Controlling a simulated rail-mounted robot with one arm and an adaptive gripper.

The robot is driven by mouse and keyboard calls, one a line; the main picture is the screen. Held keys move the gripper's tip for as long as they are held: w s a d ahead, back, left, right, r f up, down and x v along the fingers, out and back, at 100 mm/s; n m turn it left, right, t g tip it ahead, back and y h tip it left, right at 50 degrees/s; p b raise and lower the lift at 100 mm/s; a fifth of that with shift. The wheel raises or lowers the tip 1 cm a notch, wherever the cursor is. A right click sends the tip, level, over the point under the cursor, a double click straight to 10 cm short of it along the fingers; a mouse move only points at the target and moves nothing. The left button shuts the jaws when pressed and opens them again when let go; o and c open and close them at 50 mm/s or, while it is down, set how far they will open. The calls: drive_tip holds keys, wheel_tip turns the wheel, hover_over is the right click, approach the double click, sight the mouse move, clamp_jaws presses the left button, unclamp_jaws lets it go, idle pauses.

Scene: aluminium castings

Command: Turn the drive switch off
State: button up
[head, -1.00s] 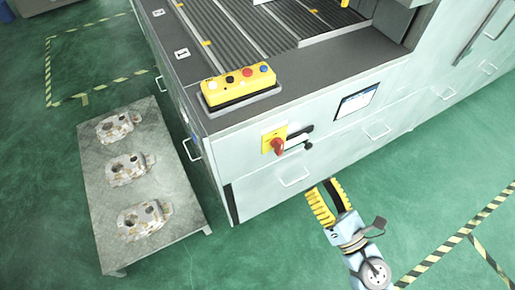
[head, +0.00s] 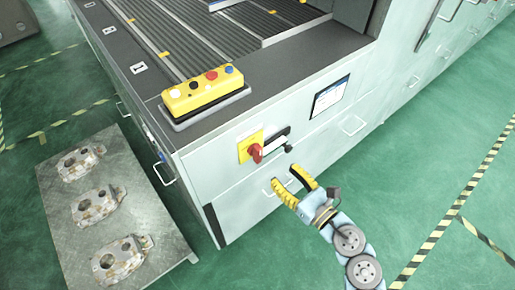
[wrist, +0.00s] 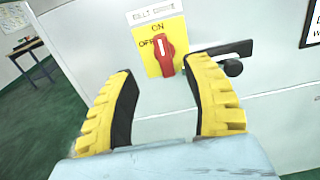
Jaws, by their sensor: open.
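The drive switch is a red rotary knob (head: 256,152) on a yellow plate (head: 245,146) on the front of the grey machine. In the wrist view the red knob (wrist: 165,56) stands upright, its white mark pointing up toward ON; OFF is printed to its left. The label above the plate is only partly legible. My gripper (head: 295,180) is open and empty, below and to the right of the knob in the head view. In the wrist view its yellow fingers (wrist: 160,78) are spread, with the knob beyond and between their tips, apart from them.
A black handle (wrist: 232,58) sits right of the switch, close to the right finger. A yellow button box (head: 202,90) stands on the machine's top edge. A screen (head: 331,97) and drawer handles are on the front. A table (head: 160,230) with castings stands left.

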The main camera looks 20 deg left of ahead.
sight(260, 151)
drive_tip(key=b+x, duration=0.1)
drive_tip(key=x, duration=1)
drive_tip(key=shift+w+a, duration=0.2)
drive_tip(key=shift+a, duration=0.15)
drive_tip(key=shift+d, duration=0.1)
clamp_jaws()
